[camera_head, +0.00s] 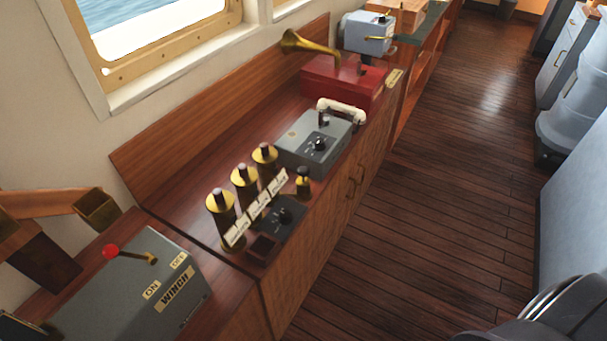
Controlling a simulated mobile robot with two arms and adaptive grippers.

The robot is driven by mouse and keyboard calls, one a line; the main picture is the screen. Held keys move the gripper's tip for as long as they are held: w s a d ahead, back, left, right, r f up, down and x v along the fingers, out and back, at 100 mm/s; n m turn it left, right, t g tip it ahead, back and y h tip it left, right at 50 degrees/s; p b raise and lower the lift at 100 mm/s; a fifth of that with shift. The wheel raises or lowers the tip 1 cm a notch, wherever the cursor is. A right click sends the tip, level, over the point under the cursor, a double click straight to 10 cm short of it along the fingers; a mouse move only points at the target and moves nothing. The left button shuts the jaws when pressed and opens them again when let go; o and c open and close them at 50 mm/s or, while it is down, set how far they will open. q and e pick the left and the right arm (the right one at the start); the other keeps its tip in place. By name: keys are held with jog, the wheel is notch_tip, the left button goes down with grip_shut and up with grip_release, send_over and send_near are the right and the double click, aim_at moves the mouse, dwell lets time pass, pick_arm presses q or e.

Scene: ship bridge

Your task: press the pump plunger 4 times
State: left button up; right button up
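No part is labelled as a pump, so I cannot tell for certain which one is the pump plunger.
A grey winch box (135,290) with a red-knobbed lever (112,251) stands at the near left. A grey box (314,143) with a dial and a white handset (341,110) sits mid-counter. The wooden floor (450,150) right of the counter is clear; grey cabinets line the right.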

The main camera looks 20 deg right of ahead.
grip_shut()
dwell(1.4)
